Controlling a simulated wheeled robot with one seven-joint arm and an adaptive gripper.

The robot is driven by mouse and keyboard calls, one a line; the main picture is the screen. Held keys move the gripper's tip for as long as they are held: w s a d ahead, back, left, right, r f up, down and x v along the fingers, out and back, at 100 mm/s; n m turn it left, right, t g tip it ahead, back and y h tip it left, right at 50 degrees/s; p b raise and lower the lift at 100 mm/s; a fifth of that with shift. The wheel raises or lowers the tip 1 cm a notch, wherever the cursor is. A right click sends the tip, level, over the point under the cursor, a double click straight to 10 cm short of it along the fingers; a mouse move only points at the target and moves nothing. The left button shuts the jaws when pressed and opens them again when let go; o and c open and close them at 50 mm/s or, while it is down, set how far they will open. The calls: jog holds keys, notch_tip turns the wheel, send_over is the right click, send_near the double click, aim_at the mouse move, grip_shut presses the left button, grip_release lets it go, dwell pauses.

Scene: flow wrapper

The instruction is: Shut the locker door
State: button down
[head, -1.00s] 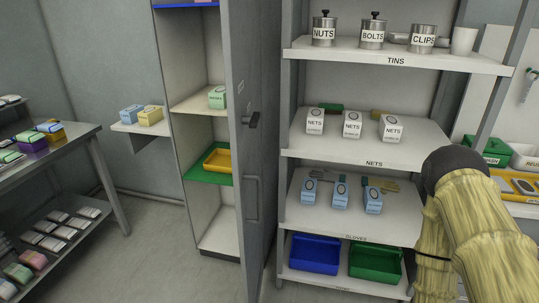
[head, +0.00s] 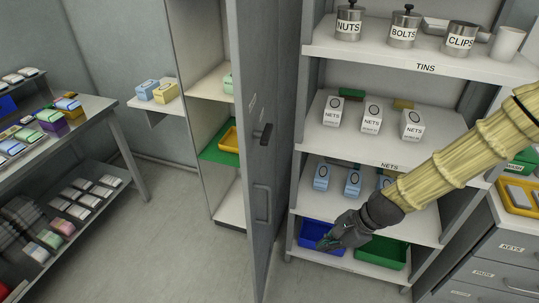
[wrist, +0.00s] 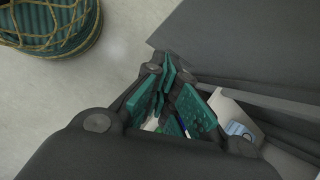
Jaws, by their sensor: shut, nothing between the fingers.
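The locker (head: 202,118) stands left of centre in the head view, with its interior showing. Its tall grey door (head: 262,100) stands open, swung out towards me, with a dark lever handle (head: 266,134) and a lower pull handle (head: 262,203) on its right-hand face. My gripper (head: 325,243) is shut and empty, low to the right of the door, in front of the blue bin. A gap shows between it and the door. In the wrist view its teal finger pads (wrist: 168,80) are close together.
Shelving (head: 400,162) with tins, nets and bins, including a blue bin (head: 311,234) and green bin (head: 385,250), stands right of the door. A small ledge (head: 150,105) holds boxes at the locker's left. Floor left of the door is clear. A netted teal object (wrist: 50,25) shows in the wrist view.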

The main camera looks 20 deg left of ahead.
jog(key=w+a+r+m+y+p, duration=0.1)
jog(key=w+a+r, duration=0.15)
jog(key=r, duration=0.65)
jog(key=w+a+r+m+y+p, duration=0.1)
jog(key=w+a+r+p, duration=0.15)
jog(key=r, duration=0.55)
jog(key=w+a+r+m+y+p, duration=0.1)
jog(key=a+r+m, duration=0.15)
jog(key=r, duration=0.65)
jog(key=p, duration=0.4)
send_near(255, 181)
jog(key=d+f+x, duration=0.1)
jog(key=x, duration=0.3)
jog(key=shift+w+a+r+n+g, duration=0.15)
jog(key=shift+a+n+g, duration=0.15)
jog(key=shift+a+n, duration=0.25)
jog(key=shift+a, duration=0.15)
